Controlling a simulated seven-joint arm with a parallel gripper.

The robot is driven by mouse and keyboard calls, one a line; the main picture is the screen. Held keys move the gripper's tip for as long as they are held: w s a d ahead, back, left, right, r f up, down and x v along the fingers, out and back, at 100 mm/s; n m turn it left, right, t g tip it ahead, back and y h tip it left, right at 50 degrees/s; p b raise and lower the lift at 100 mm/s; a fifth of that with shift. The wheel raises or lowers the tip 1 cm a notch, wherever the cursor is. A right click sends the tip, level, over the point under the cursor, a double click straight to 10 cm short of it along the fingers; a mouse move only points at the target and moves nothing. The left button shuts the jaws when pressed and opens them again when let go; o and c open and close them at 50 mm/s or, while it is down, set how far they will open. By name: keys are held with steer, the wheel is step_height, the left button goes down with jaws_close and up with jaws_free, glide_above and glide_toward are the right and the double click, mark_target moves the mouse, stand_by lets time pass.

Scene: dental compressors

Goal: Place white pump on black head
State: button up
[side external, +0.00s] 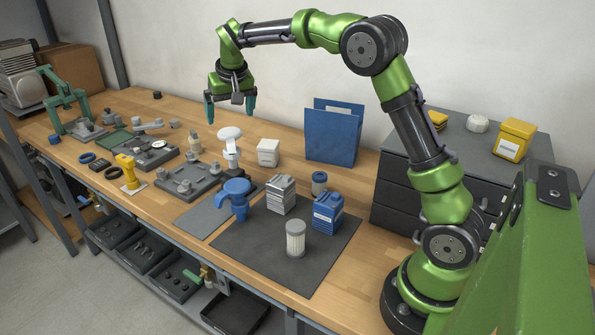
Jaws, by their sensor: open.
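A white pump-like piece (229,143) with a broad round top stands upright near the middle of the bench. Its lower end is near a small dark part (232,166), and I cannot tell whether that part is the black head or how the two meet. My gripper (230,108) points down with its teal fingers spread apart and nothing between them. It appears to be above or behind the white piece, clear of it.
A white box (268,152) and blue folder (332,133) are behind. Grey fixtures (186,182) lie left.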

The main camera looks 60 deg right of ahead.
steer(key=s+a+r+t+y, duration=0.1)
steer(key=s+a+r, duration=0.15)
steer(key=s, duration=0.25)
steer(key=s+a+r+n, duration=0.1)
steer(key=s+a+r, duration=0.15)
steer(key=s, duration=0.25)
steer(key=s+a+r+t+y, duration=0.1)
steer(key=s+a+r, duration=0.1)
steer(key=s+r, duration=0.15)
steer(key=s+a+f+y, duration=0.1)
steer(key=s+a+f, duration=0.2)
steer(key=s, duration=0.6)
steer(key=s+a+f+n+t+y, duration=0.1)
steer(key=s+a+f, duration=0.2)
steer(key=s, duration=0.5)
steer(key=shift+s+f, duration=0.35)
steer(key=shift+f, duration=0.3)
